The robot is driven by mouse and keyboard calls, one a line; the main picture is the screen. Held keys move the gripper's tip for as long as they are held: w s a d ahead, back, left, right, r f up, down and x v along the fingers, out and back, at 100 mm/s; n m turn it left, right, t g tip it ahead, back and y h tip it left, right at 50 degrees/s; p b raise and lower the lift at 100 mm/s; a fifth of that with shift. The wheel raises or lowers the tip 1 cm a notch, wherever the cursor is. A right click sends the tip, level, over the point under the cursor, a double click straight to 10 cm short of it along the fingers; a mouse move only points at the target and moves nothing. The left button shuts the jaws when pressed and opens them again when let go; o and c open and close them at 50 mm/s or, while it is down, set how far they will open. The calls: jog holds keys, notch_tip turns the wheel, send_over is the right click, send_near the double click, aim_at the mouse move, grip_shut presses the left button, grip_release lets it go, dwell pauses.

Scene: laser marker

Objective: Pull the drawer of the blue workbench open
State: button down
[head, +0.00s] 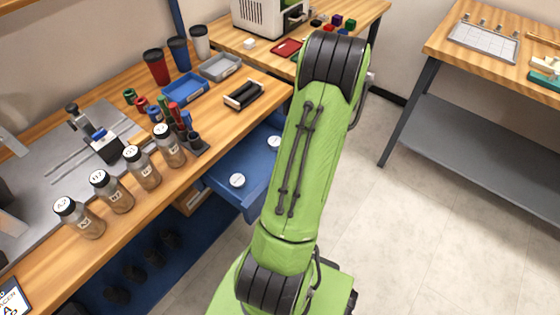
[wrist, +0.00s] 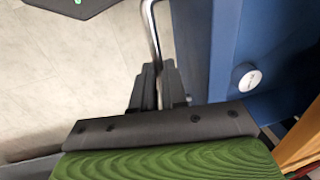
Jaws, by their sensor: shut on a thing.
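The blue workbench (head: 225,130) has a wooden top and stands at the left in the head view. Its blue drawer (head: 228,199) is pulled part way out below the top, with its far right part hidden behind my green arm. Two white round things (head: 237,180) lie in the drawer. In the wrist view the drawer (wrist: 203,45) fills the right side, with a metal bar handle (wrist: 152,28) along its front. My gripper (wrist: 159,72) is shut on the handle. The head view hides my gripper and the handle behind the arm.
Labelled jars (head: 142,168), a blue tray (head: 185,90), a grey tray (head: 220,67) and cups (head: 156,68) stand on the workbench top. Another table (head: 435,45) with a grey lower shelf is at the right. The pale floor (head: 410,215) between is clear.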

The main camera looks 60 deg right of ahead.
jog(key=s+a, duration=0.1)
jog(key=s, duration=0.7)
jog(key=shift+a, duration=0.4)
jog(key=c, duration=1.4)
grip_release()
jog(key=shift+c, duration=0.2)
notch_tip(320, 180, up, 16)
jog(key=s+p, duration=0.3)
jog(key=p, duration=0.2)
jog(key=shift+a+f, duration=0.25)
jog(key=shift+a, duration=0.05)
